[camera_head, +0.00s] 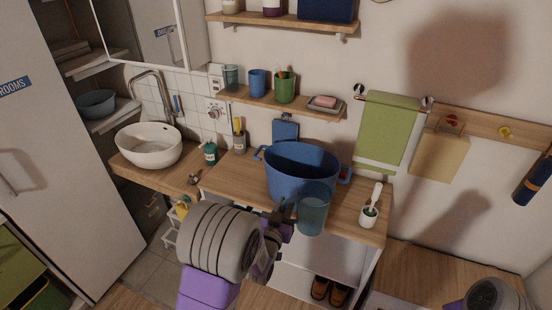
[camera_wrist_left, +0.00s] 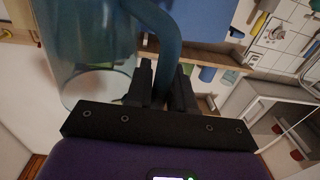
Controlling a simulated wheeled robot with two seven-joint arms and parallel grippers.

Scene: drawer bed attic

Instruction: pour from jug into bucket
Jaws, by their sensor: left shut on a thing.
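The jug (camera_head: 313,210) is translucent teal and looks roughly upright in the head view, in front of the bucket's right front side. My left gripper (camera_head: 284,213) is shut on the jug's handle, to the left of its body. The left wrist view shows the jug's clear body (camera_wrist_left: 85,45) and its curved handle (camera_wrist_left: 165,35) at the black fingers (camera_wrist_left: 163,85). The bucket (camera_head: 290,178) is a blue oval tub with side handles, upright on the wooden counter (camera_head: 232,174). The jug hides part of its front. I cannot tell what the jug holds. My right gripper is out of view.
A white basin (camera_head: 150,148) with a tap stands left. A green soap bottle (camera_head: 210,152) and a brush in a white holder (camera_head: 370,212) flank the bucket. A shelf with cups (camera_head: 284,90) and a green towel (camera_head: 388,130) are on the wall behind.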

